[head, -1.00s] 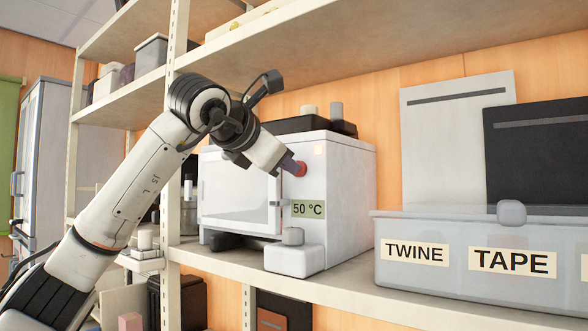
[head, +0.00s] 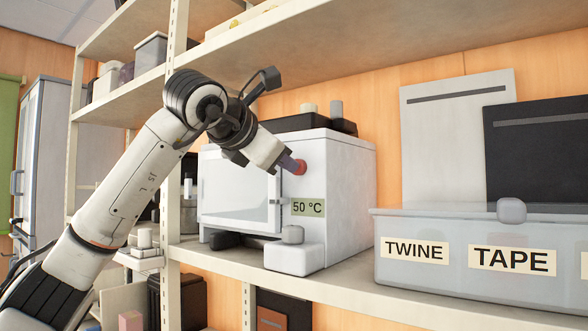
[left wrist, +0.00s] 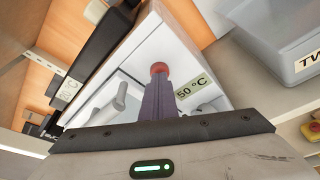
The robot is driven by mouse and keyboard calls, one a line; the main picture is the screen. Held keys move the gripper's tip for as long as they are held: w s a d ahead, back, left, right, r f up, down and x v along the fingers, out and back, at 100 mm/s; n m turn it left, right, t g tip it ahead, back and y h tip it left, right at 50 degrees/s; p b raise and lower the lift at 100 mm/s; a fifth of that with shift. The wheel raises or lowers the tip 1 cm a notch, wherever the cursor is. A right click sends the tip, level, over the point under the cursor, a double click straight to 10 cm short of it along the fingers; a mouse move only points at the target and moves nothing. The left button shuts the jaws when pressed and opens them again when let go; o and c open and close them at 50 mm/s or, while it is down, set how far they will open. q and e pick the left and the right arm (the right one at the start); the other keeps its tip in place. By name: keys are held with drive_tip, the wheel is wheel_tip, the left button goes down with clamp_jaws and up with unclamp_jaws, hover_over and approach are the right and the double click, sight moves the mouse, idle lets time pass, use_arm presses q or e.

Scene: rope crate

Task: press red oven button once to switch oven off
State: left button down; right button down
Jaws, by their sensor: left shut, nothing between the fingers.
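The white oven (head: 345,190) stands on the shelf with its door shut. Its round red button (head: 301,168) is on the front, above a green label reading 50 °C (head: 308,208). My left gripper (head: 291,164) is shut and empty, its purple-grey fingertips pointing at the button. In the left wrist view, the closed fingers (left wrist: 160,95) line up with the red button (left wrist: 159,68) and partly cover it. The tips are at or very near the button; I cannot tell whether they touch. My right gripper is not in view.
A clear box (head: 470,270) labelled TWINE and TAPE stands to the right. A small white block (head: 294,260) sits before the oven. A shelf post (head: 173,150) is close to my left arm, and an upper shelf (head: 350,50) runs above.

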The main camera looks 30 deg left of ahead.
use_arm(q)
drive_tip(key=s, duration=0.1)
drive_tip(key=s+b, duration=0.1)
drive_tip(key=s, duration=0.3)
drive_tip(key=shift+a, duration=0.25)
drive_tip(key=v, duration=1)
drive_tip(key=shift+s+b, duration=0.15)
drive_tip(key=shift+b, duration=0.15)
